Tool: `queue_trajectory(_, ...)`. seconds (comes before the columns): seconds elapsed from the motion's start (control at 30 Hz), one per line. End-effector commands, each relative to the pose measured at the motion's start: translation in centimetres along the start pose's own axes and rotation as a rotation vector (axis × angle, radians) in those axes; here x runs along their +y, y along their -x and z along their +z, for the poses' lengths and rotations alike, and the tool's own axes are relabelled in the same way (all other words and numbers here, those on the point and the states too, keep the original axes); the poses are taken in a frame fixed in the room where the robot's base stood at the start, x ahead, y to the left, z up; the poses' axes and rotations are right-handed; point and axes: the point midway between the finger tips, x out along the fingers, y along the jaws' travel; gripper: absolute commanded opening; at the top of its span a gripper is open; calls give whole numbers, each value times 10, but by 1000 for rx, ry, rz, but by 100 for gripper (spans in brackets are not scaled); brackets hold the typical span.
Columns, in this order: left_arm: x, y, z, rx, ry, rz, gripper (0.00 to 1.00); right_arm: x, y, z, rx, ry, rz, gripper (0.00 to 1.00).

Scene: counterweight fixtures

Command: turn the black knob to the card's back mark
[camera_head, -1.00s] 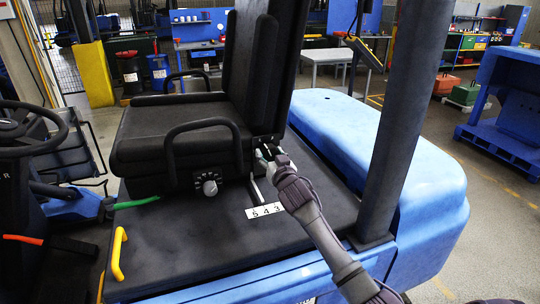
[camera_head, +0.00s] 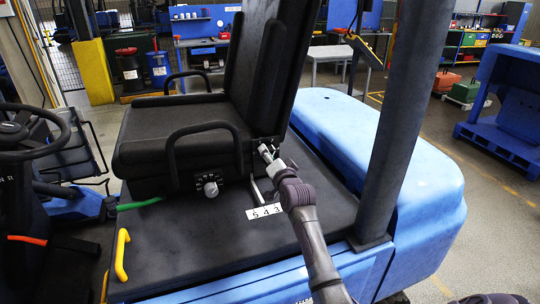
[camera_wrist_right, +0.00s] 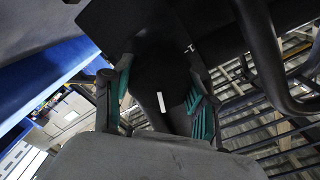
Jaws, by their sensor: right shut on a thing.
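The black knob (camera_wrist_right: 168,72) is at the lower side of the seat's backrest, with a white line (camera_wrist_right: 161,102) on it pointing roughly down in the right wrist view. My right gripper (camera_wrist_right: 158,88) is shut on it, with teal finger pads on both sides. In the head view my right gripper (camera_head: 266,150) hides most of the knob at the backrest's foot. The backrest (camera_head: 263,75) leans back to the right. My left gripper is not in view.
A grey dial knob (camera_head: 211,189) is on the seat's side. A black armrest loop (camera_head: 205,124) stands near my gripper. A dark pillar (camera_head: 395,120) and blue rear cover (camera_head: 345,125) lie to the right. A yellow handle (camera_head: 121,255) is at the deck's left edge.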

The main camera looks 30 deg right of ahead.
Motion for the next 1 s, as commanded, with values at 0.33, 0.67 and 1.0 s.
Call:
queue_trajectory(0.33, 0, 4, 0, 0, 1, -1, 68, 0, 0, 1, -5, -88, 1, 22)
queue_trajectory(0.67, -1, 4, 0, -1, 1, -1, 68, 1, 0, 1, -5, -93, 1, 22)
queue_trajectory(1.0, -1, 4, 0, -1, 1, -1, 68, 0, 0, 1, -4, -91, 1, 82)
